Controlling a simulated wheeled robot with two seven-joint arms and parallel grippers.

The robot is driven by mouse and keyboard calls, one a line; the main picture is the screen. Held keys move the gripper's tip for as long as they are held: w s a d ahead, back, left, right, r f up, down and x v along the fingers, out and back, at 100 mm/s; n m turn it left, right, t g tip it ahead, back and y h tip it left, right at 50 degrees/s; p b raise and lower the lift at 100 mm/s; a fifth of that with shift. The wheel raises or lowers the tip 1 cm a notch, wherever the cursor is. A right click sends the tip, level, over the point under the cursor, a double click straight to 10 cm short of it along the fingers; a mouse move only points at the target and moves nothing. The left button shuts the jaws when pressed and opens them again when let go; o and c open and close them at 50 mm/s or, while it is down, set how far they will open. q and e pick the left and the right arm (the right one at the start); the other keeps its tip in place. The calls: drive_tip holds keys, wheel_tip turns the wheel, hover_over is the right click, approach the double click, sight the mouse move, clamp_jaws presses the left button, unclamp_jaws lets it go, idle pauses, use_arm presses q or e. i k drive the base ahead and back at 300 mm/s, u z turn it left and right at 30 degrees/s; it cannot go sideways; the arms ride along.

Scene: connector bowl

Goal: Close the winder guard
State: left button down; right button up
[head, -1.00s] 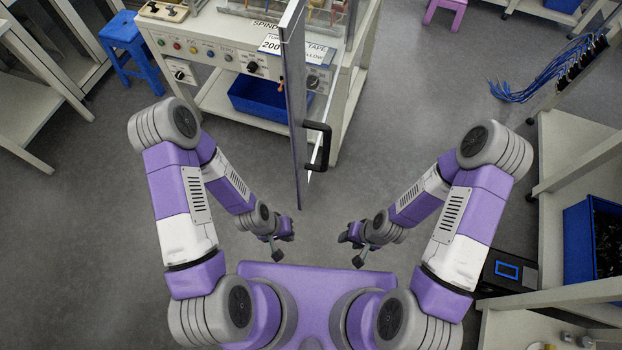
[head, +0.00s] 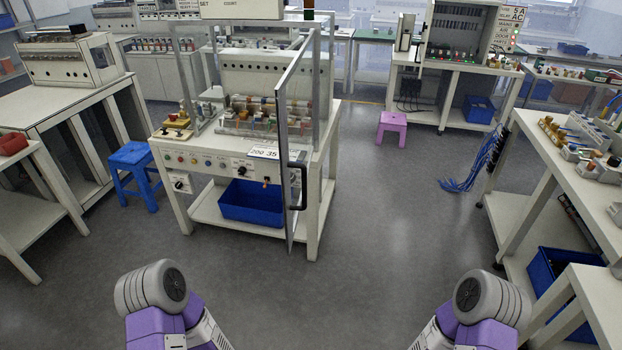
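The winder (head: 262,115) stands on a white bench ahead, left of centre, with several spools inside its clear-walled enclosure. Its guard (head: 291,150) is a clear framed door that stands open, swung out toward me and seen nearly edge-on. A black handle (head: 299,182) sits on the guard's right face, low down, near its front edge. Only my upper arm parts show at the bottom of the head view. Both grippers are below the picture, apart from the guard.
A blue bin (head: 252,203) sits on the shelf under the winder. A blue stool (head: 134,172) stands left and a purple stool (head: 392,128) further back. Blue cables (head: 478,166) hang off the right bench (head: 520,214). The floor (head: 340,275) between me and the winder is clear.

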sight(280, 89)
drive_tip(key=z, duration=1.05)
drive_tip(key=i, duration=0.65)
drive_tip(key=u, duration=0.5)
